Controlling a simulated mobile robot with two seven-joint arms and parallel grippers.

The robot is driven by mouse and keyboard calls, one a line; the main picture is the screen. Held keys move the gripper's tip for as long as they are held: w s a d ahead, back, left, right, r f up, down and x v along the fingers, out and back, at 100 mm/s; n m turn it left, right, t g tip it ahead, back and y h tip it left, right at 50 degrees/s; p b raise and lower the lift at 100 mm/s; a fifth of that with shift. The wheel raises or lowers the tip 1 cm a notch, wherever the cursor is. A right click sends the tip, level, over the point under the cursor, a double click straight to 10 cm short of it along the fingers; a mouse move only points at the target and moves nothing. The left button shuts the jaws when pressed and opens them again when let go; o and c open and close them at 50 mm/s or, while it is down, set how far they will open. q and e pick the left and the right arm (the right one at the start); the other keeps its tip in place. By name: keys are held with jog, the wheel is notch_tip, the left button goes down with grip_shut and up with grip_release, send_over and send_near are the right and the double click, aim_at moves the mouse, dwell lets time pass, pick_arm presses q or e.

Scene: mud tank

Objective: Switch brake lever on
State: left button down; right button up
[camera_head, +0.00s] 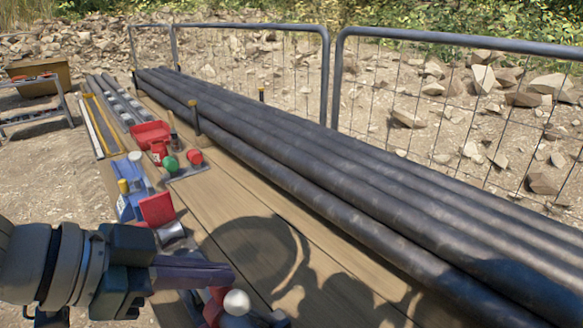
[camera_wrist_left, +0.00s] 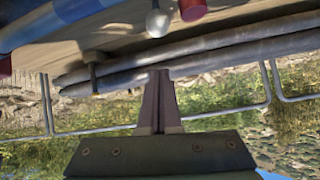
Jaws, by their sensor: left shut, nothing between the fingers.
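A lever with a white ball knob (camera_head: 237,302) stands at the lower middle of the head view, just in front of my left gripper's fingertips. The knob also shows at the top of the left wrist view (camera_wrist_left: 157,23). I cannot tell for sure that this is the brake lever; its base is cut off and partly hidden. My left gripper (camera_head: 230,275) comes in from the left with its fingers together and empty. In the wrist view the closed fingers (camera_wrist_left: 160,75) point up toward the knob, apart from it in the picture. My right gripper is not in view.
A red part (camera_head: 213,306) is close beside the knob. Along the wooden table (camera_head: 225,190) are a red tray (camera_head: 151,133), a panel with green (camera_head: 171,163) and red (camera_head: 195,157) knobs, and a blue device (camera_head: 135,190). Long dark pipes (camera_head: 330,160) lie to the right, before a wire fence.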

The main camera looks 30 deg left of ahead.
pick_arm(q)
jog(key=shift+p+v, duration=0.35)
jog(key=shift+v, duration=1.2)
jog(key=shift+f, duration=0.1)
jog(key=s+d+r+n+g+y+p, duration=0.1)
jog(key=s+d+n+g+y+p, duration=0.35)
jog(key=s, duration=0.65)
notch_tip(320, 180, up, 35)
jog(key=g+p, duration=0.1)
jog(key=p, duration=3.2)
jog(key=shift+d+r, duration=0.2)
jog(key=shift+d, duration=0.15)
jog(key=shift+w+g, duration=0.1)
jog(key=shift+g, duration=0.15)
